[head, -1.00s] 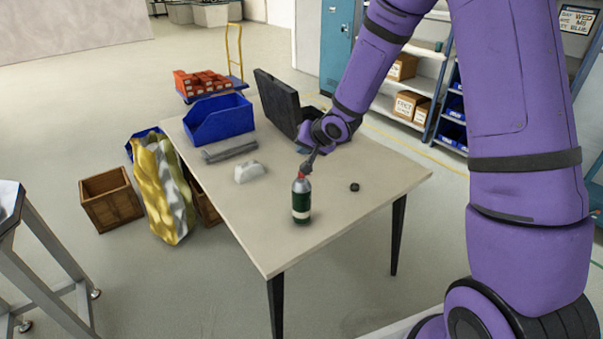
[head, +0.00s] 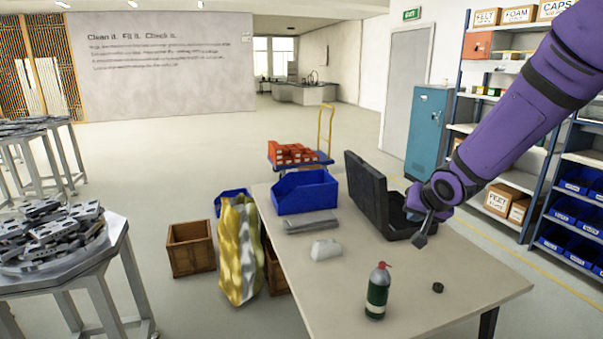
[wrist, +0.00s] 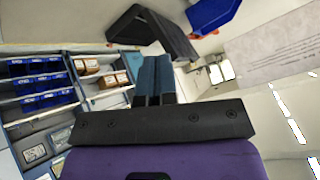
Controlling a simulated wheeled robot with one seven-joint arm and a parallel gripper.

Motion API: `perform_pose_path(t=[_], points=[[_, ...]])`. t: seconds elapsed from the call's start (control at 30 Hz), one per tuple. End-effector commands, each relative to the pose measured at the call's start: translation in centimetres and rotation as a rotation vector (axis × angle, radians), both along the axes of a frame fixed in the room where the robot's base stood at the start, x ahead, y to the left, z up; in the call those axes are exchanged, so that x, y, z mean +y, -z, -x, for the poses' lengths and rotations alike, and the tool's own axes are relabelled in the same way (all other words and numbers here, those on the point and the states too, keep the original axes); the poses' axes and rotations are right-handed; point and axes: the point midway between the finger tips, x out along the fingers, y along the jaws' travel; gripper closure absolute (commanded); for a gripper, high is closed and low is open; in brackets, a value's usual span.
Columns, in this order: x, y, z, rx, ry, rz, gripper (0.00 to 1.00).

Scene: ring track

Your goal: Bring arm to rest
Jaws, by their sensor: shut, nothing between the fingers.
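My purple arm (head: 515,115) reaches in from the upper right in the head view. My gripper (head: 421,240) is shut and empty, raised over the table beside the open black case. In the wrist view my gripper's dark fingers (wrist: 153,80) lie together with nothing between them. The table (head: 350,290) is below. A dark green bottle with a red top (head: 377,292) stands upright on it, apart from my gripper.
On the table are the black case (head: 368,197), a blue bin (head: 305,190), a grey bar, a pale block (head: 325,250) and a small black ring (head: 438,287). Shelving (head: 500,130) stands behind the arm. A metal-part stand (head: 105,270) is at left. Open floor lies beyond the table.

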Motion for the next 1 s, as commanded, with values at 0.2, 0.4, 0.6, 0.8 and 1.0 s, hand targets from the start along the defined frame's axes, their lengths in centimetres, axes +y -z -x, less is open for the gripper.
perform_pose_path(t=[0.2,0.4,0.6,0.8,1.0], points=[[-1.8,-5.6,5.1,0.025,0.011,0.125,1.0],[-3.0,-9.5,10.6,0.072,0.007,0.203,1.0],[-3.5,-12.3,16.7,0.126,-0.021,0.249,1.0],[-3.4,-14.0,23.1,0.18,-0.078,0.263,1.0],[-3.0,-14.7,29.0,0.226,-0.157,0.256,1.0]])
